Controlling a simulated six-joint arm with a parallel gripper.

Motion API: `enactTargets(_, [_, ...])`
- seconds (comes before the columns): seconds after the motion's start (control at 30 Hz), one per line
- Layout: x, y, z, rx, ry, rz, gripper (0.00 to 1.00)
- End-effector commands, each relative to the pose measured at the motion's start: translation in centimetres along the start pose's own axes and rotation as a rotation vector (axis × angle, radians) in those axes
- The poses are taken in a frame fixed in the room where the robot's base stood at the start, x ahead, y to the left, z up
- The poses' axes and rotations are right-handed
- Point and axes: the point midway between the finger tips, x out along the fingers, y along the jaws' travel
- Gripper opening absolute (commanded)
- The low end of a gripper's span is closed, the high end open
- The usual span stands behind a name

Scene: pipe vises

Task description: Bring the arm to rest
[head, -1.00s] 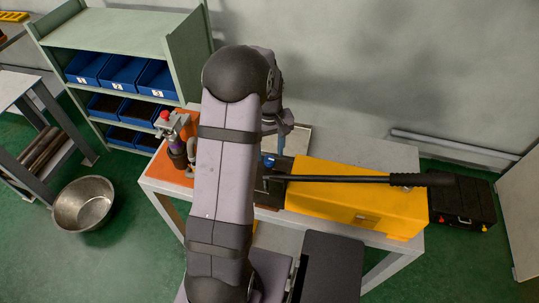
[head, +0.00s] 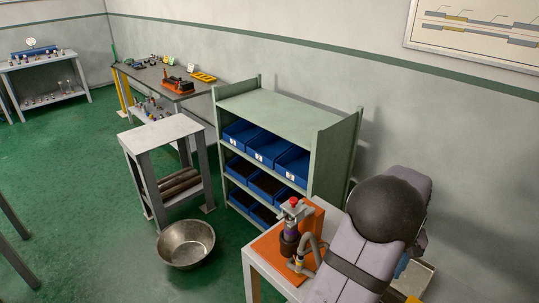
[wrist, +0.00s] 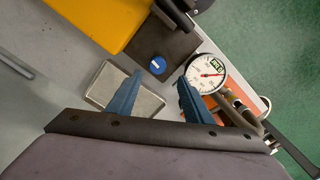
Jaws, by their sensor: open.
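My gripper (wrist: 158,78) shows in the wrist view with its two blue fingers spread apart and nothing between them. It hangs over the workbench, above a shallow metal tray (wrist: 96,92) and close to a round pressure gauge (wrist: 206,73). A dark plate with a blue round knob (wrist: 157,65) lies beyond the fingertips. The tray (head: 417,276) shows partly behind the arm there.
A pump-like device with a red knob (head: 293,202) and a grey hose stand on an orange mat (head: 268,243), left of my arm. A shelf with blue bins (head: 258,148) is behind. A yellow case (wrist: 98,14) lies on the bench. A metal bowl (head: 185,243) sits on the floor.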

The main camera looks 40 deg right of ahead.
Motion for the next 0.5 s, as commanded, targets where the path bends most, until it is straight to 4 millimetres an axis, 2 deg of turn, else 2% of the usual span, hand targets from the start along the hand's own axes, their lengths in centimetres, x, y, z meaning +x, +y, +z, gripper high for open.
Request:
enactTargets(0.17, [-0.5,-4.8,-0.7,-0.078,0.002,0.000,0.46])
enactTargets(0.27, [-0.8,-9.5,-0.7,-0.153,0.002,0.000,0.46])
enactTargets(0.37, [-1.1,-15.1,0.1,-0.244,0.002,0.000,0.46])
enactTargets(0.5, [-1.4,-22.6,2.8,-0.379,0.001,0.000,0.46])
